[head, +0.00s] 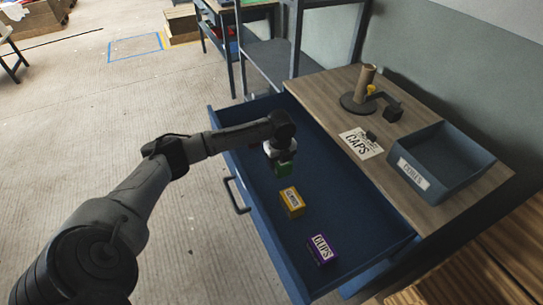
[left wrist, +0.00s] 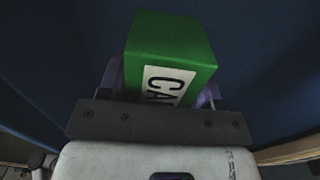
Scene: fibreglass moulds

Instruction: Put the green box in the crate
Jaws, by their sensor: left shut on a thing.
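The green box (head: 284,170) is between the fingers of my left gripper (head: 282,160), over the far part of the open blue drawer (head: 340,240). I cannot tell whether the box still touches the drawer floor. In the left wrist view the green box (left wrist: 172,45) sits in the shut gripper (left wrist: 165,95), its white label starting "CA" partly hidden by the gripper. A blue open crate (head: 455,185) with a white label stands on the wooden worktop to the right and looks empty. My right gripper is not in view.
A yellow box (head: 292,202) and a purple box (head: 322,250) labelled "CLIPS" lie in the drawer. On the worktop (head: 410,205) are a "CAPS" card (head: 360,143) with a small dark item and a round stand with a brown tube (head: 365,85). Shelving (head: 270,60) stands behind the drawer.

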